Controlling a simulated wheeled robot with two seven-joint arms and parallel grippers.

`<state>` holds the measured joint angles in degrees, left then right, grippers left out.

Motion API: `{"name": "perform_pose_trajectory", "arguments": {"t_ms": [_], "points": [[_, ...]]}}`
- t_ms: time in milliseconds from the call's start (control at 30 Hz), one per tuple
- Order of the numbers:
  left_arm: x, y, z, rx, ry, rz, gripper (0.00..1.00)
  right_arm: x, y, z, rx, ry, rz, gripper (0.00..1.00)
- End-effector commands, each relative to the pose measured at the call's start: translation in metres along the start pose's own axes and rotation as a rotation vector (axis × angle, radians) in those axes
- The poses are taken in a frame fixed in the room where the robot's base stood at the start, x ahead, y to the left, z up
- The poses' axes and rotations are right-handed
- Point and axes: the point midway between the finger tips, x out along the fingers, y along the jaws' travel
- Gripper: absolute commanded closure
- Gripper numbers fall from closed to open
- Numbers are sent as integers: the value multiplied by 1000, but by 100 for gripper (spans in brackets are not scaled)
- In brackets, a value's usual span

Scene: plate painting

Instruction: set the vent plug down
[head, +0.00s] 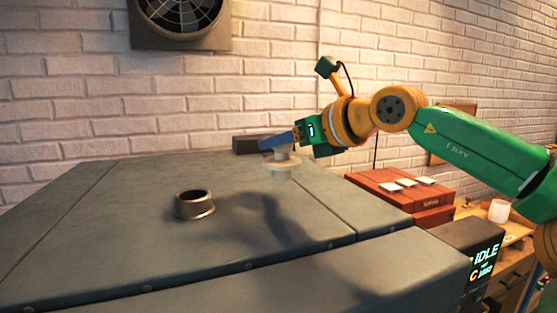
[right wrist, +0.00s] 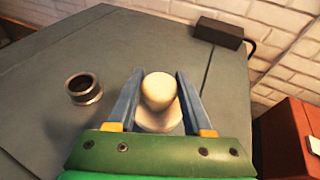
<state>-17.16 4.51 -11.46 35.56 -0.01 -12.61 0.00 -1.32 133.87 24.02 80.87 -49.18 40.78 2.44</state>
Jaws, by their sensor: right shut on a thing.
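The vent plug, a cream piece with a rounded knob on a wider disc, shows in the head view (head: 282,163) and in the right wrist view (right wrist: 158,92). My right gripper (head: 280,146) is shut on its knob, the blue fingers on either side of it in the right wrist view (right wrist: 158,85). The plug appears held above the grey top (head: 110,230). A metal ring-shaped collar (head: 194,204) stands on that top, to the left of the plug. The collar also shows in the right wrist view (right wrist: 83,89). My left gripper is not in view.
A dark box (head: 250,144) with a cable lies at the back of the top. A red case (head: 400,190) with white tiles and a white cup (head: 499,211) stand to the right. The top around the collar is clear.

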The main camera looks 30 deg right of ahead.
Motion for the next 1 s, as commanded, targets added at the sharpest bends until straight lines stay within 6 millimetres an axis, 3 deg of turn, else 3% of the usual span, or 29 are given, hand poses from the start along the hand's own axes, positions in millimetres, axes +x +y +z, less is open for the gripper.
{"name": "perform_pose_trajectory", "arguments": {"t_ms": [233, 567, 600, 700, 1000], "points": [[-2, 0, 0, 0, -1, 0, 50, 20, -6, -35, -2, 0, 3, 100], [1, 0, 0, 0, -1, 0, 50, 22, -6, -41, -1, -2, 2, 100], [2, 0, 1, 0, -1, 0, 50, 22, -6, -41, -1, -1, 2, 47], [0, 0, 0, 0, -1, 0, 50, 21, -6, -40, -1, -1, 2, 20], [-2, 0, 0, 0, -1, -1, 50, 21, -6, -38, -1, -1, 2, 20]]}}
